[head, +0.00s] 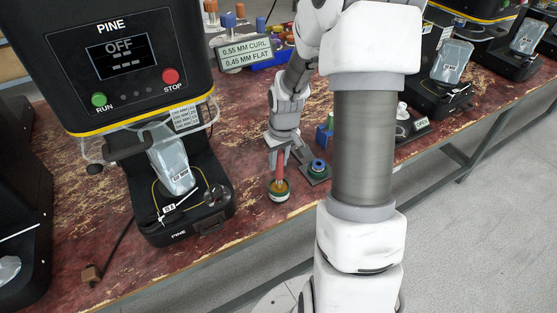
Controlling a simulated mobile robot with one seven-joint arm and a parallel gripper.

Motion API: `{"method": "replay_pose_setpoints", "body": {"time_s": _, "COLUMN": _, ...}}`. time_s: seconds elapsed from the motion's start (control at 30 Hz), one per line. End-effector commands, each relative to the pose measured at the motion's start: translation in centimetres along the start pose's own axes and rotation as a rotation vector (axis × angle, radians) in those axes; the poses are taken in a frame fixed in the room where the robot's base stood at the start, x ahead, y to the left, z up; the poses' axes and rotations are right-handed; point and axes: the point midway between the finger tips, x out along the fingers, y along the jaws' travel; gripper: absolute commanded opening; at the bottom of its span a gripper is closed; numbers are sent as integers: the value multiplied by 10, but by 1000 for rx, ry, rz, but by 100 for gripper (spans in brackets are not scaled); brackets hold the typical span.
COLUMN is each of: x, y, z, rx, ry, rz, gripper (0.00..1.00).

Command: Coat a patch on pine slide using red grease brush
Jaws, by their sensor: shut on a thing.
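My gripper (279,155) points down and is shut on the red grease brush (281,170). Any grease on the slide cannot be made out.
A sign (246,53) reading 0.55 MM CURL, 0.45 MM FLAT stands behind. More machines (450,65) line the worn red bench rightward. Bare bench (245,225) lies in front of the pot.

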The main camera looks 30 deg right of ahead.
Motion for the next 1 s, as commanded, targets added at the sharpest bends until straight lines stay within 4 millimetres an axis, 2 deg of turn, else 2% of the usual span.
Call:
{"method": "replay_pose_setpoints", "body": {"time_s": 0.57, "x": 0, "y": 0, "z": 1, "rx": 1, "ry": -2, "rz": -1, "gripper": 0}}
{"method": "replay_pose_setpoints", "body": {"time_s": 1.0, "x": -35, "y": 0, "z": -5, "rx": 0, "ry": -1, "rz": 0, "gripper": 0}}
